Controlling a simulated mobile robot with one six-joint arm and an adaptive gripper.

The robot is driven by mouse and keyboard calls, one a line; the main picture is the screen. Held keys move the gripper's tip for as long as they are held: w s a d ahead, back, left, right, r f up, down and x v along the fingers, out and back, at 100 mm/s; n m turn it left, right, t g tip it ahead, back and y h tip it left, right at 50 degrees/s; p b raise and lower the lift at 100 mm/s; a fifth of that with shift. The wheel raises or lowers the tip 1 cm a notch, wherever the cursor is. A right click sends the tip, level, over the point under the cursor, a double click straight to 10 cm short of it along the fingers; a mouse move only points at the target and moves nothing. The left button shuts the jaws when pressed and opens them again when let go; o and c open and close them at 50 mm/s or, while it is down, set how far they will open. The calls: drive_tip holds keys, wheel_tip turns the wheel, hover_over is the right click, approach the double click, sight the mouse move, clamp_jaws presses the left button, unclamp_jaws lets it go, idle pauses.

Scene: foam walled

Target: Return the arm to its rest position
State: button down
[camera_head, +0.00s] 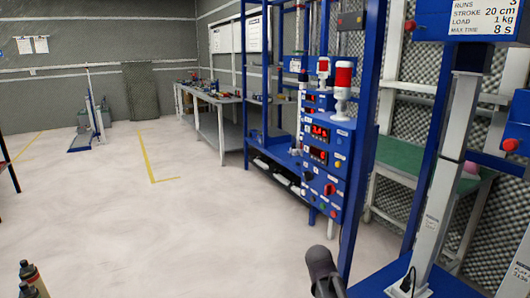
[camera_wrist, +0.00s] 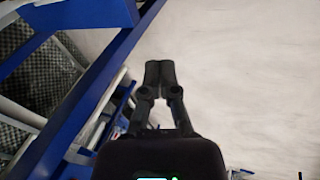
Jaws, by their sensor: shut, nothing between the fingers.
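My gripper (camera_wrist: 160,75) shows in the wrist view with its two dark fingers together and nothing between them. It points out over the pale floor, with blue frame bars to its left. In the head view a dark rounded part of my arm (camera_head: 322,268) rises from the bottom edge, in front of the blue frame. The gripper's fingers cannot be made out in the head view.
A blue rack with a control panel (camera_head: 322,150) and red-topped lamps stands right of centre. A blue test stand (camera_head: 437,170) is at the right, beside a green-topped table (camera_head: 400,158). A workbench (camera_head: 222,100) is farther back.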

drive_tip(key=s+a+f+m+g+y, duration=0.1)
drive_tip(key=s+a+m+g+y, duration=0.2)
drive_tip(key=s, duration=0.8)
wheel_tip(320, 180, up, 29)
drive_tip(key=m+p, duration=0.1)
drive_tip(key=p, duration=2.9)
drive_tip(key=shift+r, duration=0.2)
drive_tip(key=shift+s+d, duration=0.1)
drive_tip(key=shift+s, duration=0.05)
